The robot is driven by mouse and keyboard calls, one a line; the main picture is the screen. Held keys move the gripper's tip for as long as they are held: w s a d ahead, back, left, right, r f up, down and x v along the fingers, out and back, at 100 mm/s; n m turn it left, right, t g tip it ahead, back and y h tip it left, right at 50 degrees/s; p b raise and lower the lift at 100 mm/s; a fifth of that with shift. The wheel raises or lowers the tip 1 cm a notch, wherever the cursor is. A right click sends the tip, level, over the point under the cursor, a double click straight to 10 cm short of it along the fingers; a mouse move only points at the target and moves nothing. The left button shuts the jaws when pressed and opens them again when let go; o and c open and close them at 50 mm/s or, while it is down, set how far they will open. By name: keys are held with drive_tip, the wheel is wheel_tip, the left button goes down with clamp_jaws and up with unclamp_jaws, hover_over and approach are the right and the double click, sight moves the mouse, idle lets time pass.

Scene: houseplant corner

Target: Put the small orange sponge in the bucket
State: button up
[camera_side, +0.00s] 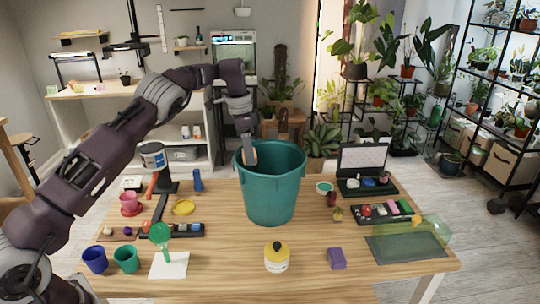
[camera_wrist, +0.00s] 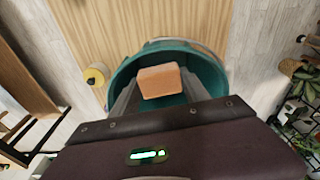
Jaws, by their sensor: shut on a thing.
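The small orange sponge (camera_wrist: 160,82) is between the fingers of my gripper (camera_wrist: 161,92) in the wrist view. My gripper is shut on the sponge. The teal bucket (camera_side: 271,192) stands upright on the wooden table. Its wall also shows around the sponge in the wrist view (camera_wrist: 125,76). The sponge is over the bucket's opening, near its left side in the side view. The bucket's floor is hidden in the side view.
A white jar with a yellow lid (camera_side: 277,258) and a purple block (camera_side: 337,259) stand in front of the bucket. Cups (camera_side: 95,260) stand front left.

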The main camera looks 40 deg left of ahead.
drive_tip(key=shift+w+a+f+m, duration=0.15)
drive_tip(key=shift+w+f+m, duration=0.1)
drive_tip(key=shift+f+m, duration=0.2)
wheel_tip(320, 180, down, 9)
drive_tip(key=shift+r, duration=0.2)
drive_tip(key=shift+w+f, duration=0.1)
